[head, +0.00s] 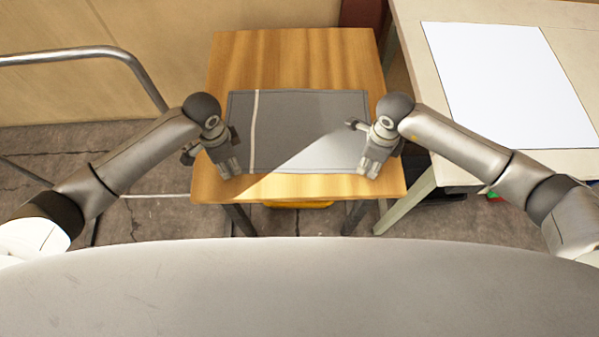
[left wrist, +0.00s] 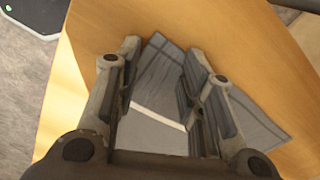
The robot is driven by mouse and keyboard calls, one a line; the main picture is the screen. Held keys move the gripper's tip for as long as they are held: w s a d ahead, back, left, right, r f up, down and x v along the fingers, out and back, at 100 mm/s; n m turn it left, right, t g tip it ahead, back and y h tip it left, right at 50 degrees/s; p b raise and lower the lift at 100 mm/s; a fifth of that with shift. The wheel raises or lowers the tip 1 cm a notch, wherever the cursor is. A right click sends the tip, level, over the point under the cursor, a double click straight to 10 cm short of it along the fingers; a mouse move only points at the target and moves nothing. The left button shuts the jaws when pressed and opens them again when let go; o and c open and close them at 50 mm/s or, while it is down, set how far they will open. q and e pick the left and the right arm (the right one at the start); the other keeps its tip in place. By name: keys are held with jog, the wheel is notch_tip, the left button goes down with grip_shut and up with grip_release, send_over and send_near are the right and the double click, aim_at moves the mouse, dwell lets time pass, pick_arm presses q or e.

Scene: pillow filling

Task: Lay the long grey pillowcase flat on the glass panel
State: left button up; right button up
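The long grey pillowcase (head: 300,110) lies flat on a small wooden table, with a pale stripe near its left end. It also shows below my fingers in the left wrist view (left wrist: 160,68). My left gripper (head: 230,166) is over its near left corner, fingers apart with nothing seen held between them; it also shows in the left wrist view (left wrist: 165,75). My right gripper (head: 368,168) is at the near right corner, its two fingertips seen slightly apart. Whether either gripper touches the cloth is unclear. A flat white panel (head: 505,80), apparently the glass panel, lies bare on the right-hand table.
The wooden table (head: 290,60) has bare wood behind the pillowcase and a narrow strip in front. The pale right-hand table (head: 418,62) stands close beside it, with a small gap. A metal rail (head: 75,55) is at the left.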

pick_arm(q)
jog(key=shift+f, duration=0.15)
grip_shut()
pick_arm(e)
jog(key=shift+f, duration=0.15)
grip_shut()
pick_arm(q)
jog(key=shift+s+a, duration=0.1)
pick_arm(e)
jog(key=shift+d, duration=0.1)
